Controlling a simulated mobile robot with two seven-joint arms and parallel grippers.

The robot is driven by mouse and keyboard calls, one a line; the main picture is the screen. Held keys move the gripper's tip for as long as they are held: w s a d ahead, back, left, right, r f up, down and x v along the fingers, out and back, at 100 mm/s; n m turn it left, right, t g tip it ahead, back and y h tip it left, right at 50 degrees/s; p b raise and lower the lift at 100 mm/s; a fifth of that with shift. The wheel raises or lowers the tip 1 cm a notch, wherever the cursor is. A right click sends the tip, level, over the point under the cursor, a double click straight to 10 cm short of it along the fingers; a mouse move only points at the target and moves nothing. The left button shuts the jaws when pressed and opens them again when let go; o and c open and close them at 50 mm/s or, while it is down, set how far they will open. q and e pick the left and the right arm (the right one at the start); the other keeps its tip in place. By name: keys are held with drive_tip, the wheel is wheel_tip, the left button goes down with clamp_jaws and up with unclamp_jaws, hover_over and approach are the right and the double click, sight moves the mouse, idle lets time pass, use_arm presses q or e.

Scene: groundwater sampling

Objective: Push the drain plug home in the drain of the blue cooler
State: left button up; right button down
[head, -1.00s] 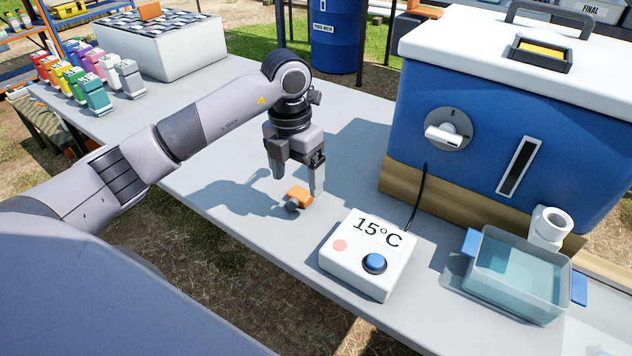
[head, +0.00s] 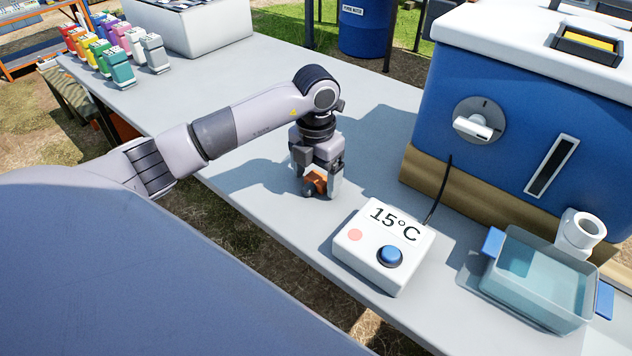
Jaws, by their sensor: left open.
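The drain plug (head: 317,181), an orange piece, lies on the grey table left of the white control box. My left gripper (head: 320,188) points down over it, its fingers open on either side of it. Whether the fingers touch it I cannot tell. The grey end of the plug is mostly hidden by the gripper. The blue cooler (head: 465,133) stands at the right on a wooden base. Its drain (head: 584,230), a white round fitting with an open mouth, sticks out low at the right, above a clear tray. My right gripper is not in view.
The white box (head: 383,246) reading 15°C, with a blue button and a black cable, stands between plug and tray. The clear tray (head: 530,307) with blue handles holds water under the drain. Coloured bottles (head: 120,68) stand far left. The table's front edge is close to the plug.

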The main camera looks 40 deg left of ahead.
use_arm(q)
drive_tip(key=c, duration=1.2)
drive_tip(key=shift+r, duration=0.15)
